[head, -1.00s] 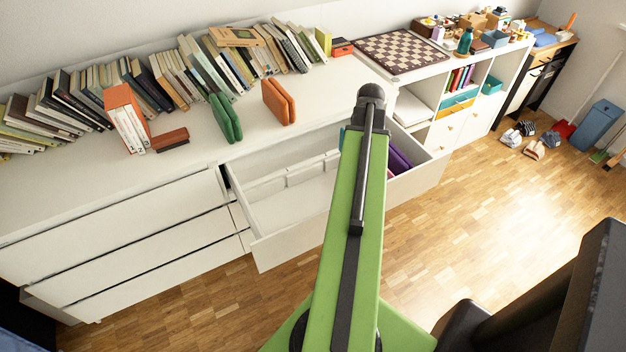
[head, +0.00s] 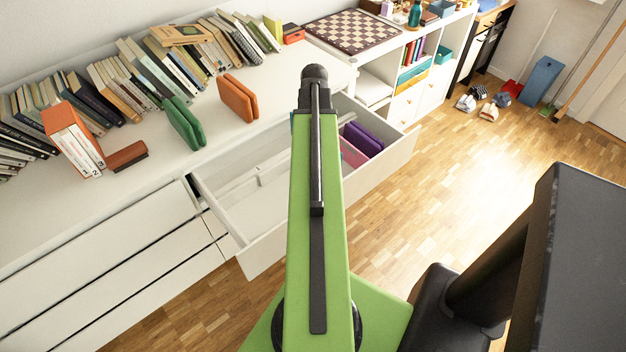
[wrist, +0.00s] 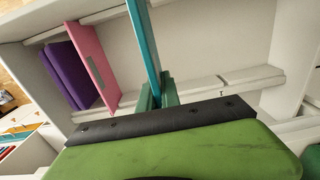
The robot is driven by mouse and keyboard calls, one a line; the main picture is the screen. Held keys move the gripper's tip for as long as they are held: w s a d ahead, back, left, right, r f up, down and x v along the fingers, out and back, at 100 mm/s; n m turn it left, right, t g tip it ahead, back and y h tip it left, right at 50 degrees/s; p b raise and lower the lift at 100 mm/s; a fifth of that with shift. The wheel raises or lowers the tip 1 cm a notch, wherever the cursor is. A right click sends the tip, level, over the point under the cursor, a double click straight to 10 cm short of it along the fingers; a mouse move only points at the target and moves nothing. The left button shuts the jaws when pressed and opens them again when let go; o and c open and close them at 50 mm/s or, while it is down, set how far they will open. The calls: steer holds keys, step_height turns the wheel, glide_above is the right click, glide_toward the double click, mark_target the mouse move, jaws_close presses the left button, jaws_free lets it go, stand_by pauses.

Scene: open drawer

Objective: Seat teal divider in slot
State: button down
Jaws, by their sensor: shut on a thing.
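In the wrist view my gripper (wrist: 158,98) is shut on the teal divider (wrist: 146,45). The divider shows nearly edge-on and runs from the fingers up past the top edge of the picture. It is over the open white drawer (head: 262,248), across the drawer's inside, between two notched white rails (wrist: 240,76). I cannot tell whether its lower edge is in a slot or above it. In the head view my green arm reaches over the drawer and hides my gripper; only a sliver of teal shows beside the arm.
A pink divider (wrist: 94,65) and purple items (wrist: 66,74) stand in the drawer, left of the teal divider in the wrist view. The cabinet top holds green (head: 184,124) and orange (head: 238,98) folders and many books. Wooden floor lies open in front.

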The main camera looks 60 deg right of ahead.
step_height(320, 180, down, 16)
steer(key=b, duration=1.5)
steer(key=shift+f, duration=0.25)
steer(key=shift+r+p, duration=0.25)
steer(key=shift+p, duration=0.05)
steer(key=shift+f, duration=0.2)
steer(key=c, duration=1.6)
jaws_free()
steer(key=shift+o, duration=0.2)
step_height(320, 180, up, 13)
steer(key=p, duration=1.2)
steer(key=shift+f, duration=0.3)
